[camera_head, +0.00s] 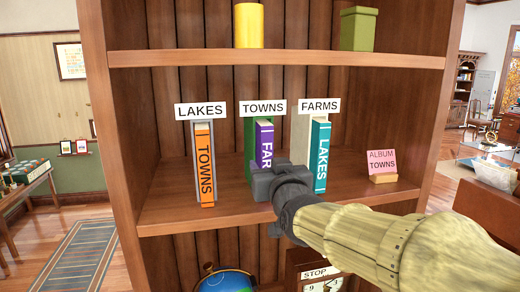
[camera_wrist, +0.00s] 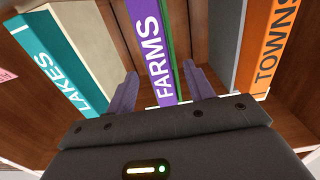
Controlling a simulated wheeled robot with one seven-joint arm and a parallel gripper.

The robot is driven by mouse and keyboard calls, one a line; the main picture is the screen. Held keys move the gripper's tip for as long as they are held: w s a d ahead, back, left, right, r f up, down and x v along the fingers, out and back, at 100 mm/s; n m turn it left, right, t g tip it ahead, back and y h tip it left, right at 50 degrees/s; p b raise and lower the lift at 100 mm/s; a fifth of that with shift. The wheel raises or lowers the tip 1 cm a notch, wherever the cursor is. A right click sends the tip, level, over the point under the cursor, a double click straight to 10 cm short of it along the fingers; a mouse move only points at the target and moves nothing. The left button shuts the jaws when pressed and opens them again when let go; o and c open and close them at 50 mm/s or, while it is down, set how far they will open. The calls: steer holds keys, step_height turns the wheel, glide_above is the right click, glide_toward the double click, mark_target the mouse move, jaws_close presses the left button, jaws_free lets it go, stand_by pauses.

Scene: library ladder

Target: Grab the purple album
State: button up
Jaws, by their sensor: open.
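The purple album (camera_head: 264,143) stands upright on the middle shelf under the TOWNS sign (camera_head: 263,107), in front of a green holder (camera_head: 248,135). Its lower spine is hidden in the head view by my gripper (camera_head: 273,180). In the wrist view the purple album (camera_wrist: 153,42) reads FARMS. My open gripper (camera_wrist: 160,72) has one finger on each side of the album's spine there. I cannot tell whether either finger touches it.
An orange TOWNS album (camera_head: 204,160) stands left under LAKES. A teal LAKES album (camera_head: 321,155) stands right under FARMS, close to my gripper. A pink card (camera_head: 381,161) reading ALBUM TOWNS sits further right. The upper shelf (camera_head: 300,58) runs above.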

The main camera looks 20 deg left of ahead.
mark_target(267, 162)
steer(key=shift+p+x, duration=0.7)
steer(key=shift+x, duration=0.4)
steer(key=shift+w+a, duration=0.25)
steer(key=shift+w, duration=0.2)
steer(key=shift+s, duration=0.1)
jaws_close()
